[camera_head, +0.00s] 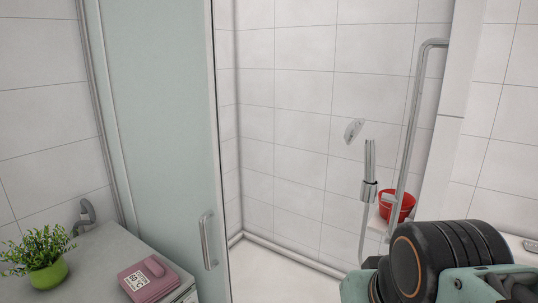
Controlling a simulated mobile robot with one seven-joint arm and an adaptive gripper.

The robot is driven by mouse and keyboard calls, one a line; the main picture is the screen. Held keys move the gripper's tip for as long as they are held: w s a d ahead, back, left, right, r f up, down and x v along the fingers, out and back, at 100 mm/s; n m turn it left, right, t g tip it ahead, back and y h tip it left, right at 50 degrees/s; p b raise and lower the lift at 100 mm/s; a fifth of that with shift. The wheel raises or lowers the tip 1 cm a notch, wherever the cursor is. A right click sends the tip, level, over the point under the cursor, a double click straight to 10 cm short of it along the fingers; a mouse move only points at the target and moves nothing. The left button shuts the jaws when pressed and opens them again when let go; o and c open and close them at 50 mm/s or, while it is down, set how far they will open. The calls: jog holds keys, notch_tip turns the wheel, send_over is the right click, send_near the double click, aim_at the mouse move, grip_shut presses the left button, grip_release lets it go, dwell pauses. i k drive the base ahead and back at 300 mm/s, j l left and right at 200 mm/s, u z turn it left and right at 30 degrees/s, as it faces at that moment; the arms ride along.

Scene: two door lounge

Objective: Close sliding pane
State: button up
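The sliding pane (158,130) is a frosted, pale green glass panel on the left of the view. It has a light metal edge on its right side and a short vertical bar handle (207,240) low near that edge. To the right of the pane is a wide opening into a tiled shower. Part of my arm shows at the lower right, apart from the pane and its handle. My gripper's fingers are not visible.
A grey counter (112,246) at the lower left bears a potted plant (45,268) and a pink item (147,279). In the shower are a metal rail (412,125), a hand shower (369,175) and a red bucket (404,209). The shower floor is clear.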

aim_at(159, 55)
jog(key=z, duration=0.55)
jog(key=u, duration=1.55)
jog(key=i+j+z, duration=0.75)
jog(key=j, duration=0.3)
jog(key=i+u, duration=0.15)
jog(key=u, duration=0.25)
